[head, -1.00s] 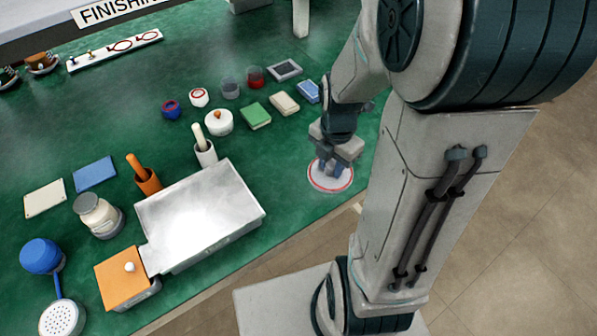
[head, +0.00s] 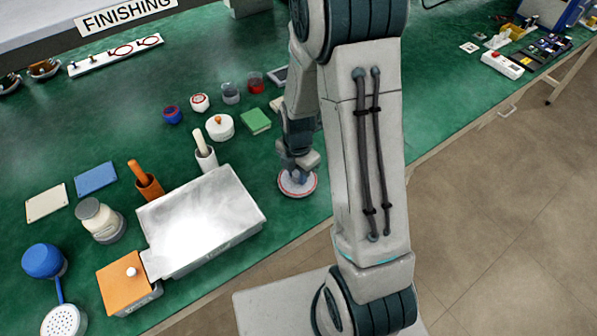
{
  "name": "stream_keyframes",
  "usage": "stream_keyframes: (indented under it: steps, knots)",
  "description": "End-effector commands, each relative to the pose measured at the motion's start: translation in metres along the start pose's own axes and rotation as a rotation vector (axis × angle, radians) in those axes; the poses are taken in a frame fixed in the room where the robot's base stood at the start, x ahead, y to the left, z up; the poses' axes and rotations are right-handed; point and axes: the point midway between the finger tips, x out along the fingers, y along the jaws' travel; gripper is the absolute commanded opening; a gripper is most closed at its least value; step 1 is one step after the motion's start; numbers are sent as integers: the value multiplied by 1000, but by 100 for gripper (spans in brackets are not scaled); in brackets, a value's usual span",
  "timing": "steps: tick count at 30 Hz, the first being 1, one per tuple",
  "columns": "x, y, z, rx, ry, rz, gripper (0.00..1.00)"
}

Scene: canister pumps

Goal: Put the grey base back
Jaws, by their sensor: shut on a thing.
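My gripper (head: 297,163) points down near the front edge of the green bench, to the right of the metal tray. It is shut on a flat, round grey base (head: 297,186), which has a pale top and a thin red ring. My fingers hide part of its top. I cannot tell whether the base touches the bench or is just above it.
The metal tray (head: 228,229) lies left of my gripper, with an orange block (head: 118,290) beside it. The bench between tray and base is clear.

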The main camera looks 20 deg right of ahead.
Motion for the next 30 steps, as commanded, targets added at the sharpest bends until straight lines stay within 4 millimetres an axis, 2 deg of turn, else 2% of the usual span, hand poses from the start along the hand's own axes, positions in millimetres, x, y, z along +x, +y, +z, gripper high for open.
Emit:
stream_keyframes:
  steps: [14,15,17,26,30]
  knots:
    - [10,0,0,0,-1,1,3]
    - [10,0,0,0,-1,1,32]
    - [9,0,0,0,-1,1,48]
    - [8,0,0,0,-1,1,48]
    - [1,0,1,1,-2,3,48]
